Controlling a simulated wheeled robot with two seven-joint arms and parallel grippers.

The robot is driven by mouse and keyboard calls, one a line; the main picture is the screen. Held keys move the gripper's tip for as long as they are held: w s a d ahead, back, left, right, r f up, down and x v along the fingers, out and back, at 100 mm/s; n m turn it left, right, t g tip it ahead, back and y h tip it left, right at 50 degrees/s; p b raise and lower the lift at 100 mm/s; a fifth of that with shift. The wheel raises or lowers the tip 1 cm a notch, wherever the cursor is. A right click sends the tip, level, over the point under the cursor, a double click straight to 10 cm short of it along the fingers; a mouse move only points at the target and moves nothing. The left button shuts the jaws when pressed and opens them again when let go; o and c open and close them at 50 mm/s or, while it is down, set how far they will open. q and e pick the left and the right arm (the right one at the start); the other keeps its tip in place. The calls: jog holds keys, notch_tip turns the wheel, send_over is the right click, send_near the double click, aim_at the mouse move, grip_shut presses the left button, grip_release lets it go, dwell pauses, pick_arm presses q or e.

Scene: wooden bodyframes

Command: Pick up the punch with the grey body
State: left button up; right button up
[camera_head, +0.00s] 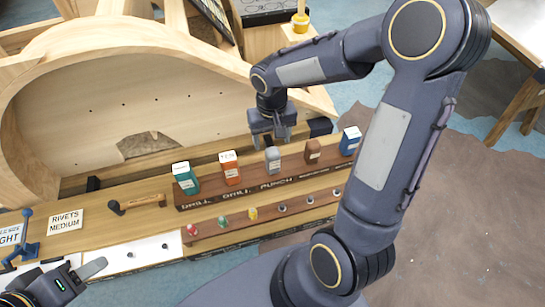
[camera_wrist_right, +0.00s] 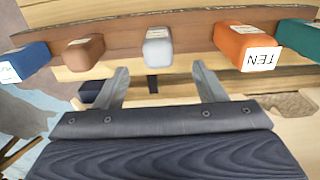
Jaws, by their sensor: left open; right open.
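The punch with the grey body (camera_head: 273,160) stands in the brown rack (camera_head: 300,190), in the middle of a row of coloured blocks. In the right wrist view, its pale grey body (camera_wrist_right: 158,48) lies just beyond the gap between my fingertips, roughly centred. My right gripper (camera_head: 274,138) is open and empty, just behind and above the grey punch; its two fingers also show in the wrist view (camera_wrist_right: 160,68). No contact with the punch is visible. My left gripper (camera_head: 92,268) is open at the lower left, partly cut off, far from the rack.
In the rack, a teal block (camera_head: 185,178) and an orange block (camera_head: 230,167) stand left of the grey one, a brown block (camera_head: 312,151) and a blue block (camera_head: 350,140) right. Small coloured pieces line the lower strip. A curved wooden frame (camera_head: 90,100) rises behind.

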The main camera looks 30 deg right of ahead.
aim_at(273, 151)
notch_tip(273, 151, down, 7)
jog(key=shift+d+f+p, duration=0.15)
jog(key=shift+f+p, duration=0.05)
jog(key=shift+p, duration=0.3)
jog(key=shift+c, duration=0.2)
jog(key=c, duration=1.2)
